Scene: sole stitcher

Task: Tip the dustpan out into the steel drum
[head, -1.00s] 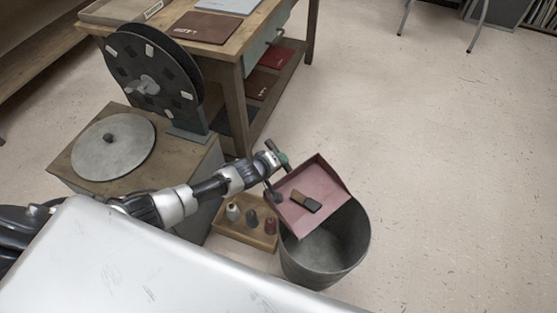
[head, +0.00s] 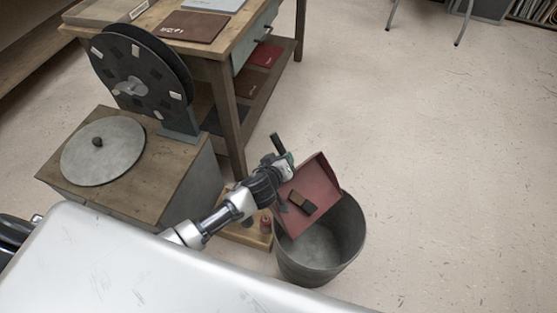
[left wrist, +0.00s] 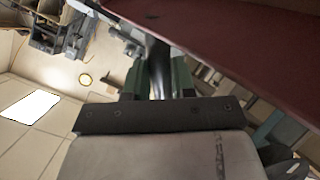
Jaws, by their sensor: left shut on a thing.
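The steel drum (head: 322,258) stands open on the floor, and the part of its inside that shows looks empty. My left gripper (head: 286,163) is shut on the dark handle of the red dustpan (head: 316,181). The dustpan is tilted over the drum's rim, its far side raised. A small dark and brown block (head: 302,201) lies on the pan. In the left wrist view the fingers (left wrist: 158,80) close around the handle, with the pan's red underside (left wrist: 235,35) above them. My right gripper is not in view.
A wooden tray with spools (head: 248,232) sits left of the drum, partly behind my arm. A wooden cabinet with a round grey lid (head: 102,150) and a dark wheel (head: 140,80) stands further left. A workbench (head: 232,50) is behind. The floor to the right is clear.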

